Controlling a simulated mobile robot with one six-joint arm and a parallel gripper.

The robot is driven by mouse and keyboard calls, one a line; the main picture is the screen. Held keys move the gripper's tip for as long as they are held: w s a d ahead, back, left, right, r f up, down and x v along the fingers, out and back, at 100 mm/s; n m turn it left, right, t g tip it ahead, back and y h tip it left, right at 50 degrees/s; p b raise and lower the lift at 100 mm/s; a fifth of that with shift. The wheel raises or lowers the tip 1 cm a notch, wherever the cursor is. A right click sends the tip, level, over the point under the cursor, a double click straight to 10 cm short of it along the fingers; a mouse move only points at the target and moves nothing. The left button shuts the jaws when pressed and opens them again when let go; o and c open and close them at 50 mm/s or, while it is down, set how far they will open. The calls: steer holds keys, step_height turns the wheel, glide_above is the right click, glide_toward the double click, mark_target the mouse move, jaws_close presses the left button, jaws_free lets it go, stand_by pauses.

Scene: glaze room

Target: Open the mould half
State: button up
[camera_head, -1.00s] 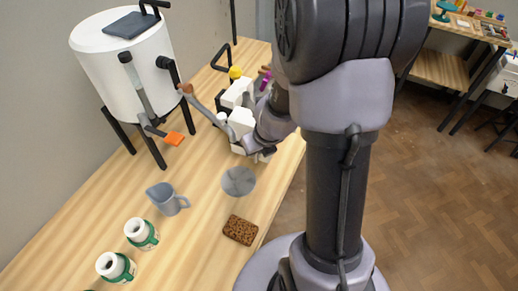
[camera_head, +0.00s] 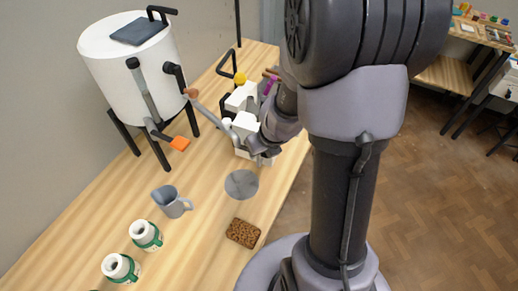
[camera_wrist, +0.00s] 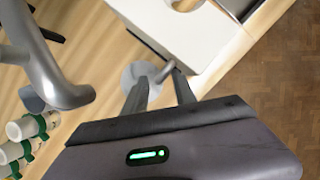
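The white mould stands on the wooden table in the head view, as a back block (camera_head: 240,97) and a front block (camera_head: 243,127). In the wrist view a large white mould face (camera_wrist: 185,32) with a dark strip along its edge fills the top middle. My gripper (camera_head: 262,158) is low at the front right of the mould, partly hidden by my wrist. In the wrist view its two dark fingers (camera_wrist: 160,84) stand apart, just below the mould's edge. A small grey bar shows near the right fingertip; I cannot tell whether they touch.
A white tank (camera_head: 130,65) on black legs stands at back left. A grey jug (camera_head: 171,202), green-banded white jars (camera_head: 146,235), a grey round dish (camera_head: 241,184) and a brown sponge (camera_head: 243,233) are on the table (camera_head: 200,245). A curved grey pipe (camera_wrist: 50,75) is close at left.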

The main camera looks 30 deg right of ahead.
steer(key=p+v, duration=1)
steer(key=v, duration=0.5)
